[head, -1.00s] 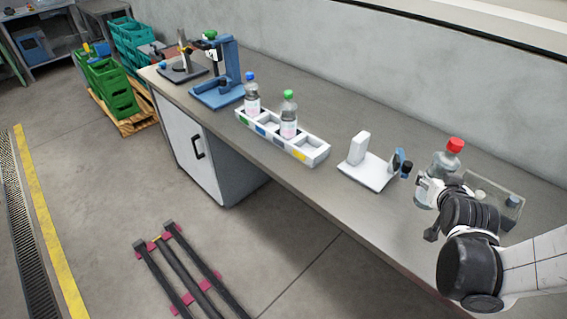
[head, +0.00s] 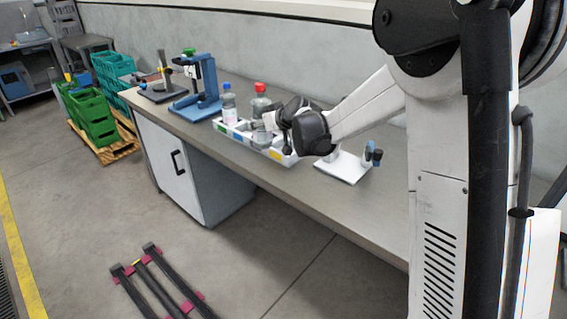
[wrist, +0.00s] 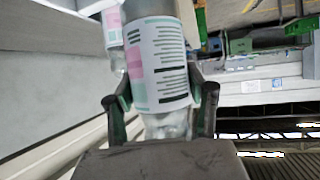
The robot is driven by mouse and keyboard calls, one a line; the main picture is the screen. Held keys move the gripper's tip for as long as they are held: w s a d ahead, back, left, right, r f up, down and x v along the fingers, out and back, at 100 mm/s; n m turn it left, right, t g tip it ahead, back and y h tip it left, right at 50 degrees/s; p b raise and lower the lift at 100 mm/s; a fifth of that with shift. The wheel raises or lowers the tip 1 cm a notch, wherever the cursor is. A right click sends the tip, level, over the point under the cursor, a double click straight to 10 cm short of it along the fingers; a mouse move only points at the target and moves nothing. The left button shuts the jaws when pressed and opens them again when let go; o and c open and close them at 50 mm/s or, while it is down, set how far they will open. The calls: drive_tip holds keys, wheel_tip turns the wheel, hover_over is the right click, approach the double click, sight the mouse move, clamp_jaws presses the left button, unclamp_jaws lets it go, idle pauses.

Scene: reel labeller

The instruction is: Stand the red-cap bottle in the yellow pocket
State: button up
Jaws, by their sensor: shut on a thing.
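The red-cap bottle (head: 260,103) is clear and looks upright over the white pocket tray (head: 289,160). My gripper (head: 273,119) is shut on it from the right. In the wrist view my gripper (wrist: 162,105) has a finger on each side of the labelled bottle (wrist: 160,65); its cap is out of that view. The yellow mark (head: 277,154) is on the tray's front near its right end, below my gripper. I cannot tell whether the bottle's base is above the tray or inside a pocket.
A blue-cap bottle (head: 228,103) stands in the tray's left part, close to the red-cap bottle. A blue stand (head: 205,85) is behind to the left. A white plate fixture (head: 343,167) lies right of the tray. The bench front edge is close to the tray.

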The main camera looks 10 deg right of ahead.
drive_tip(key=shift+w+a+r+n+y, duration=0.15)
drive_tip(key=shift+w+a+r, duration=0.1)
drive_tip(key=shift+w, duration=0.25)
drive_tip(key=shift+w+a+r+n+y, duration=0.15)
drive_tip(key=shift+w+a, duration=0.1)
drive_tip(key=shift+w, duration=0.25)
drive_tip(key=shift+w+d+b, duration=0.1)
drive_tip(key=shift+w+b, duration=0.1)
drive_tip(key=shift+b, duration=0.1)
drive_tip(key=shift+w+d+f, duration=0.9)
drive_tip(key=shift+d+f, duration=0.75)
drive_tip(key=shift+f, duration=0.1)
drive_tip(key=shift+w+d+f, duration=0.9)
drive_tip(key=shift+d+f, duration=0.7)
drive_tip(key=shift+f, duration=0.2)
drive_tip(key=shift+w+d+f, duration=0.9)
drive_tip(key=shift+d+f, duration=0.75)
drive_tip(key=shift+f, duration=0.1)
drive_tip(key=shift+f+b, duration=0.2)
drive_tip(key=shift+b, duration=0.2)
drive_tip(key=o, duration=1.7)
drive_tip(key=shift+c, duration=0.2)
drive_tip(key=shift+r, duration=0.1)
